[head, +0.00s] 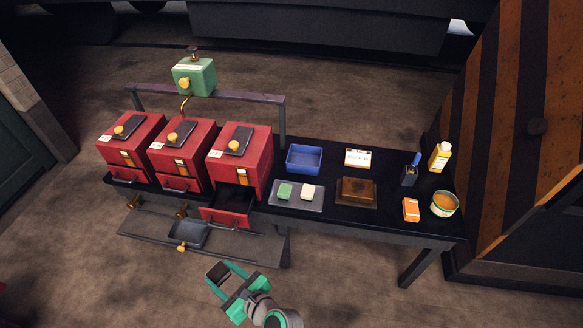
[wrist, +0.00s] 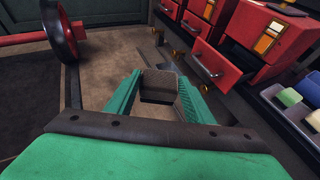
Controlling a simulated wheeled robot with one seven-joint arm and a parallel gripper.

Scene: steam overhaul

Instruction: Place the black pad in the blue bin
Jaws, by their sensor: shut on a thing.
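My gripper (head: 228,281) is in front of the bench, low at the bottom of the head view, with its green fingers shut on the black pad (head: 216,272). In the wrist view the black pad (wrist: 160,85) sits between the two fingertips, dark and block-shaped. The blue bin (head: 304,170) stands on the black bench top right of the red boxes, well behind and to the right of my gripper. No object shows inside the bin.
The right red box (head: 240,158) has its drawer (head: 228,210) pulled out. A tray (head: 316,200) with a green and a cream block lies in front of the bin. A brown block (head: 357,192), orange box (head: 411,210), tin (head: 444,204) and yellow bottle (head: 439,157) stand farther right.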

